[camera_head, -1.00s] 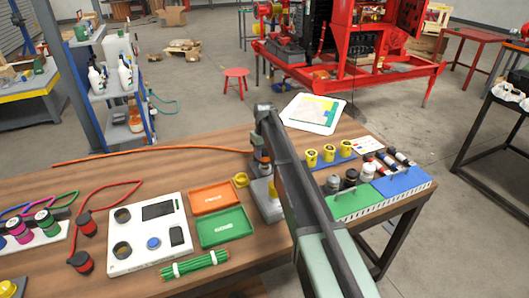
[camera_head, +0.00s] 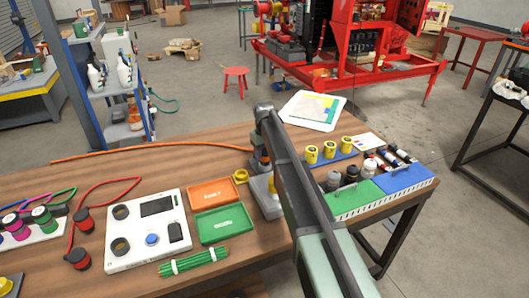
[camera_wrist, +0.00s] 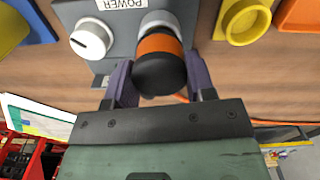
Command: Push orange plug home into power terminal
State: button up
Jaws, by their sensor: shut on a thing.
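The orange plug (camera_wrist: 158,43) has a black back end, an orange band and a grey collar, and its front end points at the power terminal. My gripper (camera_wrist: 158,64) is shut around it, with one purple finger on each side. The power terminal (camera_wrist: 122,25) is a grey box with a POWER label and a white knob (camera_wrist: 92,39) beside the plug. In the head view the terminal (camera_head: 268,207) stands on the bench, with the orange plug (camera_head: 264,159) above it, partly covered by my arm. How deep the plug sits cannot be told; the contact is hidden.
An orange cable (camera_head: 150,151) runs left along the bench. A yellow ring-shaped part (camera_head: 240,176) sits just left of the terminal, near orange (camera_head: 212,193) and green (camera_head: 223,225) trays. Yellow-capped parts (camera_head: 329,150) and a green lid (camera_head: 352,199) are to the right.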

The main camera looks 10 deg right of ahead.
jog(key=shift+f+b, duration=0.75)
jog(key=shift+f, duration=0.05)
jog(key=o, duration=1.1)
notch_tip(320, 180, up, 11)
jog(key=p, duration=1.1)
jog(key=shift+r, duration=0.1)
jog(key=shift+f, duration=0.2)
